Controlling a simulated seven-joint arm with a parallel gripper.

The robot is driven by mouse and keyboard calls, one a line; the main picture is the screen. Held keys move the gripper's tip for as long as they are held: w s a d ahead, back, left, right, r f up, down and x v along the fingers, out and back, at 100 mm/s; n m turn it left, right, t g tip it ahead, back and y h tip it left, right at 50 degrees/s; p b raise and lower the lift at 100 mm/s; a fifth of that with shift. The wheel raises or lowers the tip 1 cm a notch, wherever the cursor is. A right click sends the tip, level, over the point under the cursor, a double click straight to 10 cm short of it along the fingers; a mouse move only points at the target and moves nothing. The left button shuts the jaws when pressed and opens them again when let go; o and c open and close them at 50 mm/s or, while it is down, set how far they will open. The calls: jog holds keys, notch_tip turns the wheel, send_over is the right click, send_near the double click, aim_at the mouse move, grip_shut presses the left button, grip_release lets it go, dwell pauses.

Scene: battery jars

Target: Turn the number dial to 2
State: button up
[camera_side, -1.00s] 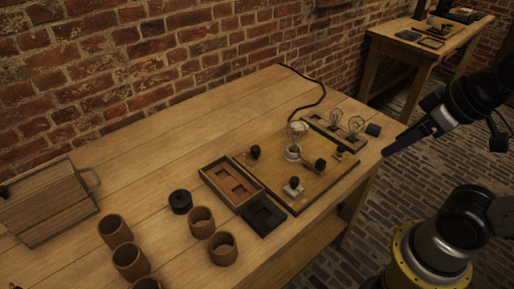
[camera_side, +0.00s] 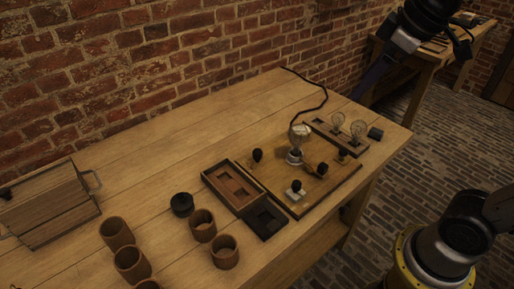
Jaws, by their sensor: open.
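A wooden board (camera_side: 268,184) on the table carries a glass bulb (camera_side: 300,134) and several black-topped knobs. One knob (camera_side: 257,155) is at the board's left, one (camera_side: 321,170) is right of the bulb, one on a pale base (camera_side: 296,188) is at the front, and a smaller one (camera_side: 343,154) is at the right. I cannot tell which is the number dial, and no numbers are readable. My gripper (camera_side: 362,90) is open and empty, seen edge-on above and beyond the table's back right, apart from the board.
A wooden tray (camera_side: 207,180) and a black tray (camera_side: 264,222) adjoin the board. Several brown jars (camera_side: 202,226), a black round piece (camera_side: 181,204) and a wooden crate (camera_side: 50,205) are left. The back-left table is clear.

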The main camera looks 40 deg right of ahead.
jog(key=w+a+n+g, duration=0.1)
jog(key=w+n, duration=0.1)
jog(key=w, duration=0.9)
jog(key=n+g, duration=0.1)
jog(key=g, duration=0.3)
send_over(257, 151)
notch_tip(257, 151, down, 17)
notch_tip(257, 151, down, 14)
jog(key=shift+r, duration=0.1)
jog(key=shift+c, duration=0.4)
grip_shut()
